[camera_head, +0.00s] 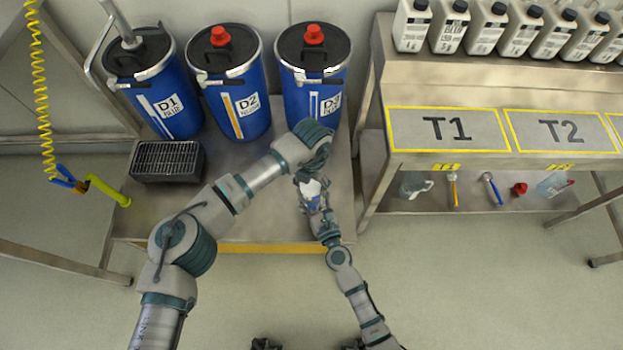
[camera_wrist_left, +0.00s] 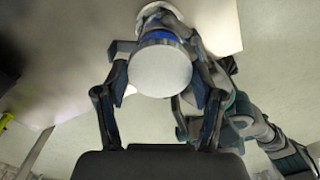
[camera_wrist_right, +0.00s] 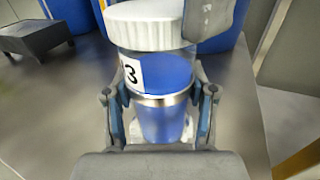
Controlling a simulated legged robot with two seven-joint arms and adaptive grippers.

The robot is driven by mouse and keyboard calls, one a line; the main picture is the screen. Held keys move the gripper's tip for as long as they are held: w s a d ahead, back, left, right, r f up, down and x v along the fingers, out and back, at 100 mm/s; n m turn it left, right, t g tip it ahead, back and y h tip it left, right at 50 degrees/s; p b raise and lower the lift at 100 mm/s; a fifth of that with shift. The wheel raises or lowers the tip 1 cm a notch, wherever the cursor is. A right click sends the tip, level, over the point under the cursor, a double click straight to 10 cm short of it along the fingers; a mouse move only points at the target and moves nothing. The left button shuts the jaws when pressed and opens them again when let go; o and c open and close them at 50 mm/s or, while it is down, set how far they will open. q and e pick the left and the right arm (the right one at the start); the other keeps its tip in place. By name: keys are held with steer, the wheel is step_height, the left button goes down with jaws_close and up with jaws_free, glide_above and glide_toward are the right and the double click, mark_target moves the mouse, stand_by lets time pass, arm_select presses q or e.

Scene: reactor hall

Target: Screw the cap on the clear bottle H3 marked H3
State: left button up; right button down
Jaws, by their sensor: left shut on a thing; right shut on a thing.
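The bottle H3 (camera_wrist_right: 160,75) is upright in the right wrist view; a label showing "3" faces that camera and the rest of the mark is hidden. Its body looks blue; I cannot tell whether that is its contents or the drum behind. My right gripper (camera_wrist_right: 160,115) is shut around its lower body. The white ribbed cap (camera_wrist_right: 150,24) sits on the bottle's top; how far it is threaded cannot be told. My left gripper (camera_wrist_left: 163,85) is shut on the cap (camera_wrist_left: 160,70) from above. In the head view the bottle (camera_head: 311,192) is small and mostly covered.
Blue drums D1 (camera_head: 175,100), D2 (camera_head: 238,105) and D3 (camera_head: 310,100) stand behind on the steel platform (camera_head: 250,225). A black grated box (camera_head: 167,160) is at left. A table marked T1 and T2 (camera_head: 500,90) stands right, with several jugs above and tools on its lower shelf.

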arm_select(q)
steer(key=m, duration=0.5)
steer(key=shift+w, duration=0.1)
steer(key=m, duration=0.3)
steer(key=shift+a, duration=0.1)
steer(key=m, duration=1)
steer(key=shift+w, duration=0.1)
steer(key=m, duration=1.7)
steer(key=shift+m, duration=0.4)
steer(key=o, duration=0.8)
steer(key=shift+f, duration=0.1)
